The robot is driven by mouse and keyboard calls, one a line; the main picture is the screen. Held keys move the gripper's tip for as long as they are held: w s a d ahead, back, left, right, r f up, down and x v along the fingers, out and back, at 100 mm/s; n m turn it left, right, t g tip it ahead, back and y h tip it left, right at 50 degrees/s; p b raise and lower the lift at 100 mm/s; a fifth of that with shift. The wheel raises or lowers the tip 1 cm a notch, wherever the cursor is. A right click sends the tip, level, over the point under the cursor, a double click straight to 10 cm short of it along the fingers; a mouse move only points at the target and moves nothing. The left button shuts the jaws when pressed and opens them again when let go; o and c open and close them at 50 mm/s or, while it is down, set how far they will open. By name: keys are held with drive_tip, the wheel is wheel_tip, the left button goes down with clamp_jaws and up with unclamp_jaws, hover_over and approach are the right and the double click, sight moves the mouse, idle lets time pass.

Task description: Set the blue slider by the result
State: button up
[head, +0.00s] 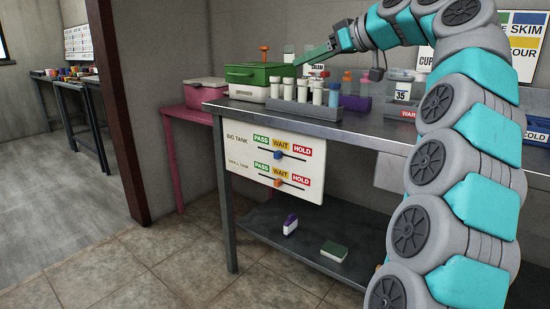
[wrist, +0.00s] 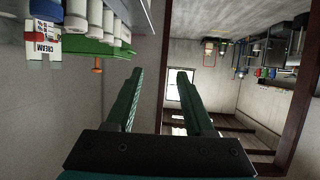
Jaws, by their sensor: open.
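The blue slider (head: 278,154) sits on the upper track of a white board (head: 240,165) on the bench's front, in the row marked BIG TANK, below the WAIT label (head: 281,146). An orange slider (head: 278,182) sits on the lower track, near its WAIT label. My gripper (head: 312,56) is above the bench, behind the tube rack and close to the green box, well above and apart from the board. In the wrist view its two green fingers (wrist: 160,75) are spread with nothing between them. The board is not in the wrist view.
The bench (head: 365,122) holds a rack of several white-capped tubes (head: 303,92), a green box (head: 258,74) and a card marked 35 (head: 402,91). A pink box (head: 205,91) stands left of it. A dark red post (head: 115,105) is farther left. Floor before the board is clear.

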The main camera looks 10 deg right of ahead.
drive_tip(key=w+a+f+m+t+h+b, duration=0.3)
drive_tip(key=w+a+m+t+b, duration=0.5)
drive_tip(key=w+a, duration=0.8)
drive_tip(key=m+g+h+b, duration=0.3)
drive_tip(key=m+g+h, duration=0.5)
drive_tip(key=h, duration=1)
approach(276, 156)
drive_tip(key=w+d+f+t, duration=0.1)
drive_tip(key=d, duration=0.1)
drive_tip(key=shift+m, duration=0.4)
drive_tip(key=shift+b+x, duration=0.55)
drive_tip(key=shift+x, duration=2.95)
drive_tip(key=shift+w+a+r, duration=0.1)
drive_tip(key=shift+r, duration=0.1)
clamp_jaws()
